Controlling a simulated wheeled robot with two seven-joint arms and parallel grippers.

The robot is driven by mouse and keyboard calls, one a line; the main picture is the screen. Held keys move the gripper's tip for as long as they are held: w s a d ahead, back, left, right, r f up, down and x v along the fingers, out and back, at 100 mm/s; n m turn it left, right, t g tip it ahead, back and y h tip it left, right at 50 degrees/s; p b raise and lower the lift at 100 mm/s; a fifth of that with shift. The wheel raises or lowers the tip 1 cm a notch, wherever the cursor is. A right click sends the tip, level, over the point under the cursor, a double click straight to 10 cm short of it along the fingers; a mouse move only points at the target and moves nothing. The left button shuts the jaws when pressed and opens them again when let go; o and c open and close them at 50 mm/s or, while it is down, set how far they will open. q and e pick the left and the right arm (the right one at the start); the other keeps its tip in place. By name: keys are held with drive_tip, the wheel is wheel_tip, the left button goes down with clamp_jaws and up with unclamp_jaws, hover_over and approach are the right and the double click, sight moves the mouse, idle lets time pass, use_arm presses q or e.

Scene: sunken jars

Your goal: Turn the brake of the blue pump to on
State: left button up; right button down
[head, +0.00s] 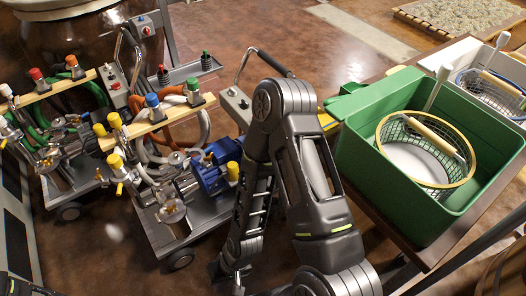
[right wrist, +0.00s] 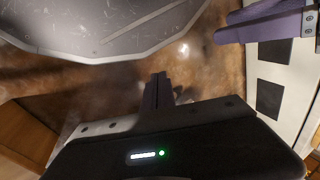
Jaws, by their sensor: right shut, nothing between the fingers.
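The blue pump (head: 208,178) sits on the nearer grey wheeled cart, among hoses and yellow-capped fittings. A dark caster (head: 180,260) shows under the cart's near end; I cannot make out a brake lever or its setting. My right arm folds down just right of the cart. Its gripper (head: 222,272) is low, near the floor, small and dark in the head view. In the right wrist view the right gripper (right wrist: 158,90) is shut and empty, its fingers over brown floor. My left gripper is not seen.
A second pump cart with a red button (head: 36,74) stands to the left. A green crate (head: 395,195) with a wire basket stands on a table at right. A large grey rounded surface (right wrist: 100,25) and a purple part (right wrist: 265,28) border the right wrist view.

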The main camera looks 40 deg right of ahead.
drive_tip(key=w+d+r+m+t+h+b, duration=0.1)
drive_tip(key=w+d+m+t+b, duration=0.15)
drive_tip(key=w+d+m, duration=0.45)
drive_tip(key=w+d+m+t+h+b, duration=0.1)
drive_tip(key=w+d+m+b, duration=0.15)
drive_tip(key=w+d, duration=0.95)
use_arm(q)
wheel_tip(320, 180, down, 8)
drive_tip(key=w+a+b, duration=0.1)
drive_tip(key=b, duration=0.2)
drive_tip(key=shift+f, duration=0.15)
use_arm(e)
drive_tip(key=w+d+r+m+t+h, duration=0.1)
drive_tip(key=w+d+r+m, duration=0.2)
drive_tip(key=d, duration=0.5)
drive_tip(key=w+d+r+m+t+h, duration=0.1)
drive_tip(key=w+d+r+m, duration=0.2)
drive_tip(key=w+d+r, duration=0.2)
drive_tip(key=d, duration=0.3)
drive_tip(key=shift+d+r, duration=0.15)
drive_tip(key=shift+d, duration=0.05)
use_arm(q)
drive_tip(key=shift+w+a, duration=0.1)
